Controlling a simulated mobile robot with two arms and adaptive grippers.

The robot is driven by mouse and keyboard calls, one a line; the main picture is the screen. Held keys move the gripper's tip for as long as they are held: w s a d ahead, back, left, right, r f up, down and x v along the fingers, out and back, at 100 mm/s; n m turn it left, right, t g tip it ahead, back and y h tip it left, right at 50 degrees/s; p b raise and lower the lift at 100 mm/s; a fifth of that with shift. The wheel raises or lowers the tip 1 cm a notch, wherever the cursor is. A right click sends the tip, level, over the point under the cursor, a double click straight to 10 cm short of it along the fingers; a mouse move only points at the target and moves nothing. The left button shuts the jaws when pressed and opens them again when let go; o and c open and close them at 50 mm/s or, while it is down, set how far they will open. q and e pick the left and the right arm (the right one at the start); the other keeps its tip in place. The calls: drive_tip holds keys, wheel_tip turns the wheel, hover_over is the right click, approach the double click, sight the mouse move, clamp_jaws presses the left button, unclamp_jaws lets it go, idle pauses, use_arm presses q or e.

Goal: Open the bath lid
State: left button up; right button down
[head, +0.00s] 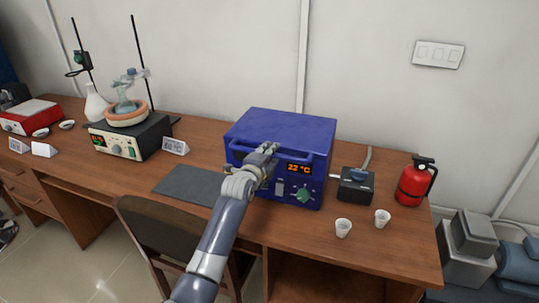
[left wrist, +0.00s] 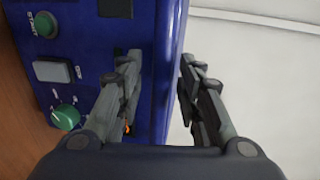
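The bath is a blue box (head: 300,177) on the wooden table, its front panel showing a 22 °C display, a switch and a green knob. Its blue lid (head: 283,124) looks closed. A blue handle bar (head: 303,157) runs along the lid's front. My left gripper (head: 267,152) is at the middle of this handle and hides part of it. In the left wrist view the fingers of my left gripper (left wrist: 160,85) stand apart on either side of a blue bar (left wrist: 169,60); firm contact does not show. My right gripper is in neither view.
A small black device (head: 356,186), two white cups (head: 343,228) and a red extinguisher (head: 415,182) stand right of the bath. A grey mat (head: 188,185) lies left. A hotplate with glassware (head: 130,137) is further left. A chair (head: 165,230) stands in front.

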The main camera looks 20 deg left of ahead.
use_arm(q)
clamp_jaws()
